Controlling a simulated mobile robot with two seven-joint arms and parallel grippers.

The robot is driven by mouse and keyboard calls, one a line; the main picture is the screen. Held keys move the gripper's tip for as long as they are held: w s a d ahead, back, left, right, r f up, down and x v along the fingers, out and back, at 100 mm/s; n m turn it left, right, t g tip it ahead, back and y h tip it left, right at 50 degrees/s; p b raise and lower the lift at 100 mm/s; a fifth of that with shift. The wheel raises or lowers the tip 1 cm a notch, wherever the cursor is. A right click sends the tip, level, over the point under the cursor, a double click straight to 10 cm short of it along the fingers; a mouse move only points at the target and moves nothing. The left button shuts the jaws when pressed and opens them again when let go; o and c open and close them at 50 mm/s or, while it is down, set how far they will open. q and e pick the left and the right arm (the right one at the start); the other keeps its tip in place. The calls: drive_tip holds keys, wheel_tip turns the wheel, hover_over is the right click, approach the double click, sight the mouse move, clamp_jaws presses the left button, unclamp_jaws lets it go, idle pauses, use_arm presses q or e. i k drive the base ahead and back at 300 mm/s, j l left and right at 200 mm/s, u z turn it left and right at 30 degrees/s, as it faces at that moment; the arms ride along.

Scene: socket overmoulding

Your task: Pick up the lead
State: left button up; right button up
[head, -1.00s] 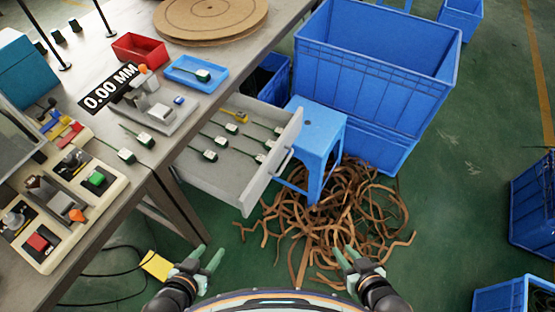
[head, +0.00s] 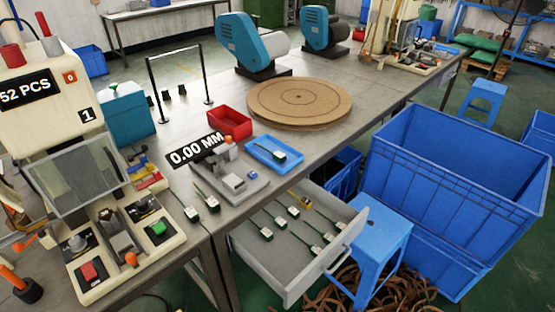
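Several leads, each a dark green cable with a pale block at one end, lie about in the head view. One lead (head: 280,156) lies in the blue tray (head: 262,149) on the bench. Two leads lie on the bench between the moulding machine and the gauge, one of them here (head: 211,204). Several more, such as this lead (head: 266,233), lie in the open grey drawer (head: 276,268). Which lead the task means cannot be told from the view. Neither of my grippers shows now.
A moulding machine (head: 52,108) stands at left on the bench. A gauge (head: 226,187) reading 0.00 MM, a red bin (head: 229,123) and a round turntable (head: 299,100) stand further along. A blue stool (head: 379,235) and large blue crate (head: 455,190) stand beside the drawer.

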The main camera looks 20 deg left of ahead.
sight(279, 156)
drive_tip(key=i+l, duration=0.4)
drive_tip(key=i+l+u, duration=0.2)
drive_tip(key=u, duration=0.25)
drive_tip(key=i+l+u, duration=0.15)
drive_tip(key=l+u, duration=0.25)
drive_tip(key=i+j, duration=0.05)
drive_tip(key=j, duration=0.05)
